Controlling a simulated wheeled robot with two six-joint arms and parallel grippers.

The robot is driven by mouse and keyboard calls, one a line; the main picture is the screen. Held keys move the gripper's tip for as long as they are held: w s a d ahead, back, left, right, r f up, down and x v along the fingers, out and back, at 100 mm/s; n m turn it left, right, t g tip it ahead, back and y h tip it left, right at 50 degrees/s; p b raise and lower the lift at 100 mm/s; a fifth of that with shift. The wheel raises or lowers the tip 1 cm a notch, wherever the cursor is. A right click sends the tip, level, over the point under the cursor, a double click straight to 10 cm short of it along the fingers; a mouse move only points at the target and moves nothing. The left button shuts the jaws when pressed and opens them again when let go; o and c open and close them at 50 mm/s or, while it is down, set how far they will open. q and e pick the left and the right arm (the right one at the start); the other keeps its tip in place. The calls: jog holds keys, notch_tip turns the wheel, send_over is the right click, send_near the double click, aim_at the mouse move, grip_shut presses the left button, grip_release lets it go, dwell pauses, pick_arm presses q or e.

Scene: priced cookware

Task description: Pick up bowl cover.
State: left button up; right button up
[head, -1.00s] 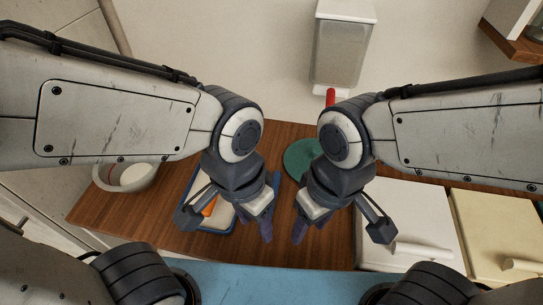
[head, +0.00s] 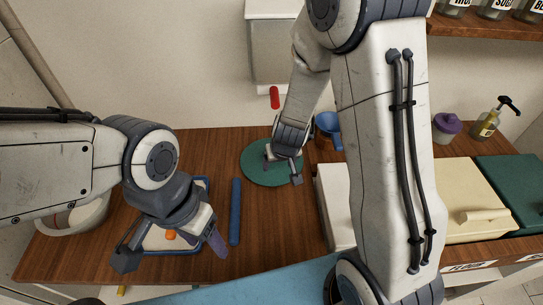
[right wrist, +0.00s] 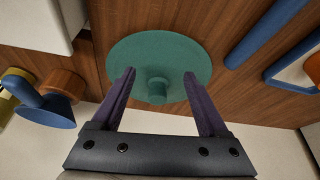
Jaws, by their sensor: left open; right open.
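The bowl cover looks to be a flat green disc (head: 258,176) with a round knob, lying on the wooden counter below the wall dispenser. It also shows in the right wrist view (right wrist: 180,55), where its knob (right wrist: 157,91) points toward my wrist. My right gripper (head: 272,160) is open over the disc. In the right wrist view its two fingers (right wrist: 159,72) stand either side of the knob, with gaps; whether they touch the disc is unclear. My left gripper (head: 212,238) is open and empty over the counter, beside the blue-rimmed tray.
A blue rod (head: 235,211) lies left of the disc. The blue-rimmed tray (head: 204,184) holds an orange item (head: 171,234). A pale bowl (head: 75,218) sits at far left.

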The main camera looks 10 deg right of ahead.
aim_at(275, 167)
jog(key=w+p, duration=0.1)
jog(key=w, duration=0.2)
jog(key=shift+w+r, duration=0.1)
jog(key=shift+w+p, duration=0.55)
jog(key=w+p, duration=0.2)
jog(key=w, duration=0.1)
jog(key=shift+w, duration=0.15)
jog(key=b+x, duration=0.1)
jog(key=x, duration=0.2)
jog(key=shift+c, duration=0.4)
grip_shut()
